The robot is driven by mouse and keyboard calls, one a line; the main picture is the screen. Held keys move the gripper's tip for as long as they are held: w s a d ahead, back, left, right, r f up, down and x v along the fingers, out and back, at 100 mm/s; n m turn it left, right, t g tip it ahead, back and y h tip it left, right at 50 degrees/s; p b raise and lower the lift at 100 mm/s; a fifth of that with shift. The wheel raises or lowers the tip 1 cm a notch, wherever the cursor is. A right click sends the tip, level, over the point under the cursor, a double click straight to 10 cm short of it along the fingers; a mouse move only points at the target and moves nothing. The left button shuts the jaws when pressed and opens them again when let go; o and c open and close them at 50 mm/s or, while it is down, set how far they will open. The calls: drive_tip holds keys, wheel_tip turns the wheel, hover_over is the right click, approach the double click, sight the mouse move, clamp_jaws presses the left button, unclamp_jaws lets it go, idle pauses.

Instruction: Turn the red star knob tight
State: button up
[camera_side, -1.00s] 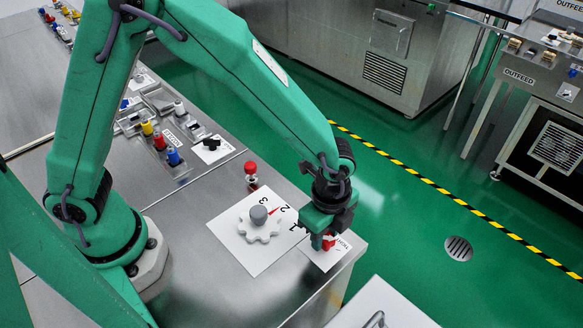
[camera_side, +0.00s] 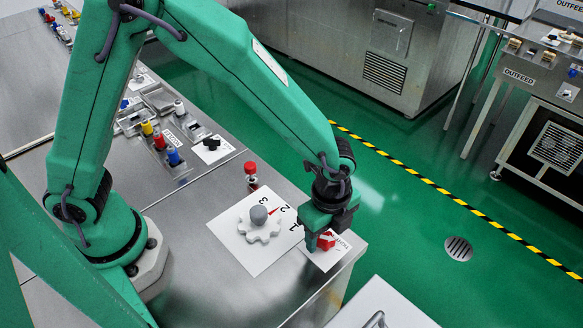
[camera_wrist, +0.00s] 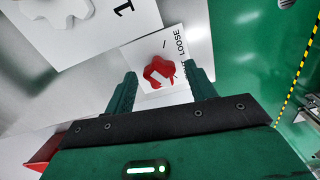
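The red star knob (camera_side: 327,240) sits on a white plate (camera_side: 318,262) near the bench's front right corner. In the wrist view the knob (camera_wrist: 159,72) has a white mark on its face, and the plate beside it reads LOOSE. My gripper (camera_side: 321,241) points down over the knob. In the wrist view my gripper's fingers (camera_wrist: 163,82) stand apart on either side of the knob, with a small gap at each side. The fingers hide part of the plate. I cannot tell how far down the fingertips reach beside the knob.
A white star-shaped dial (camera_side: 258,228) with a grey centre stands on a numbered plate left of my gripper. A red-topped post (camera_side: 250,170) stands behind it. A black knob (camera_side: 211,144) and coloured buttons line the bench further back. The bench edge drops off just right of my gripper.

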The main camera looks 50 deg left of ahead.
sight(325, 237)
drive_tip(key=shift+r, duration=0.15)
drive_tip(key=shift+r, duration=3.75)
drive_tip(key=s+a+r+n+t+h, duration=0.1)
drive_tip(key=a+r+n+t, duration=0.1)
drive_tip(key=a+r+n, duration=0.85)
drive_tip(key=s+a+r+n+t, duration=0.1)
drive_tip(key=s+a+r+n, duration=0.1)
drive_tip(key=s+a+n, duration=0.2)
drive_tip(key=s+a+r+n+t+y, duration=0.1)
drive_tip(key=s+a+n, duration=0.4)
drive_tip(key=a, duration=0.5)
drive_tip(key=shift+a+r+t, duration=0.15)
drive_tip(key=shift+r+t, duration=0.55)
drive_tip(key=shift+t, duration=0.1)
